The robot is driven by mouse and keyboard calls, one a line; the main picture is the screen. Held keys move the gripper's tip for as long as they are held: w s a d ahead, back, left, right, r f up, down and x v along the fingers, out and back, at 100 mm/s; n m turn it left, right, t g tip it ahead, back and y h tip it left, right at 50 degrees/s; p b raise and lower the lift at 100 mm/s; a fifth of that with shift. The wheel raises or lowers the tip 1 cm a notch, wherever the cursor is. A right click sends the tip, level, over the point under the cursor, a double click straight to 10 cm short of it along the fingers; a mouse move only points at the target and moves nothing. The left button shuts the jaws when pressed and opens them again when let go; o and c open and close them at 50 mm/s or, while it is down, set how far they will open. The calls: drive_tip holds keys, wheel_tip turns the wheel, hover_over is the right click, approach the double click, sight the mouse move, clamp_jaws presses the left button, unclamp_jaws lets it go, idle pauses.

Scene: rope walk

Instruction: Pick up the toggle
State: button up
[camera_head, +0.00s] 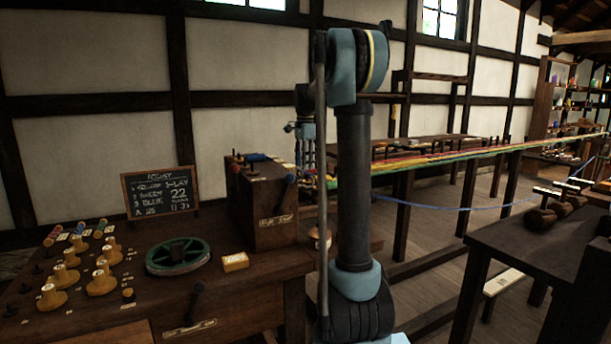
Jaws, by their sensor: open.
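I cannot tell for sure which object is the toggle. Several small turned wooden pieces (101,282) stand on the dark bench at the left. A small yellowish block (235,262) lies right of a green wheel (178,256). My gripper (304,172) hangs behind my upright arm, near the right side of a wooden box, and is partly hidden. It is open, and I see nothing held in it. It is apart from the wooden pieces.
The wooden box (262,205) with coloured handles stands on the bench (215,318) beside a chalkboard (160,192). Coloured ropes (450,157) stretch to the back right. A dark table (530,245) at the right bears brown tools (548,214). Floor shows between the benches.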

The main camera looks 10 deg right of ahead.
drive_tip(key=shift+f, duration=1.35)
drive_tip(key=shift+c, duration=0.2)
drive_tip(key=c, duration=0.9)
drive_tip(key=shift+c, duration=0.2)
wheel_tip(320, 180, up, 10)
drive_tip(key=shift+r, duration=0.1)
